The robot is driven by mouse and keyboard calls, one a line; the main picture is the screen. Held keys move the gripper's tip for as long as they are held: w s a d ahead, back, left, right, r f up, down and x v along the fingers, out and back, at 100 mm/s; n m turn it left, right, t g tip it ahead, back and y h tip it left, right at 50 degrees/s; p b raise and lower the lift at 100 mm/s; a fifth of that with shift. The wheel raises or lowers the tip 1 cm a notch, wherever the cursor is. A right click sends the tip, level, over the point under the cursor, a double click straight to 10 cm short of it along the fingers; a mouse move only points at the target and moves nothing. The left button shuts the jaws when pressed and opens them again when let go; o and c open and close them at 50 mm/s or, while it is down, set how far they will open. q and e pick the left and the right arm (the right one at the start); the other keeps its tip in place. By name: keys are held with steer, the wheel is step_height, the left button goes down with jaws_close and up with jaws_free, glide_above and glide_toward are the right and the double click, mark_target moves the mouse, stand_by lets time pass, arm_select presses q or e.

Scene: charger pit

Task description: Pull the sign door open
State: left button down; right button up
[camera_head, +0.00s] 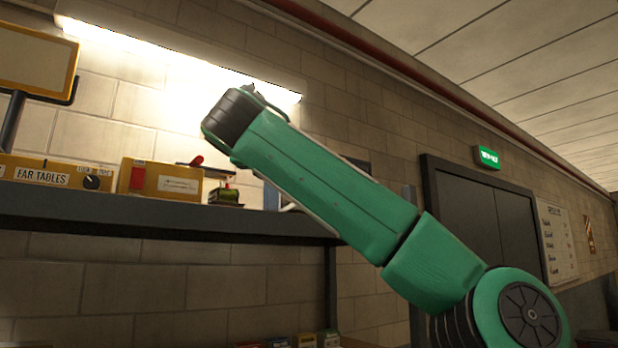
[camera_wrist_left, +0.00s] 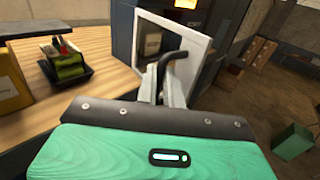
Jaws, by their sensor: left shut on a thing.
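In the left wrist view, the sign door (camera_wrist_left: 192,45) is a white-framed square panel on the front of a dark cabinet (camera_wrist_left: 122,32). It stands at an angle to the cabinet front; how far it is open I cannot tell. A black bent handle (camera_wrist_left: 176,57) is at its near side. My left gripper (camera_wrist_left: 168,84) is shut on the handle, its pale fingers just above my green hand. In the head view a green arm of mine crosses the middle and hides most of the area around the door and my left gripper. My right gripper is not in view.
A wooden counter (camera_wrist_left: 98,50) holds a black tray (camera_wrist_left: 82,76) with red and green items, beside a yellow box (camera_wrist_left: 10,85). In the head view, a dark shelf (camera_head: 120,215) runs along the brick wall. A dark double door (camera_head: 480,210) stands at right.

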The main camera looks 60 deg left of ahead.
arm_select(q)
steer(key=shift+s+a+r+m+t+b, duration=0.15)
steer(key=shift+s+a+b, duration=0.15)
steer(key=shift+s, duration=0.15)
steer(key=shift+s+a+f+m+t+b, duration=0.1)
steer(key=shift+s+a+b, duration=0.15)
steer(key=shift+s, duration=0.2)
steer(key=shift+s+a+r+m+t+b, duration=0.1)
steer(key=shift+s+a+m+t+b, duration=0.15)
steer(key=shift+s, duration=0.2)
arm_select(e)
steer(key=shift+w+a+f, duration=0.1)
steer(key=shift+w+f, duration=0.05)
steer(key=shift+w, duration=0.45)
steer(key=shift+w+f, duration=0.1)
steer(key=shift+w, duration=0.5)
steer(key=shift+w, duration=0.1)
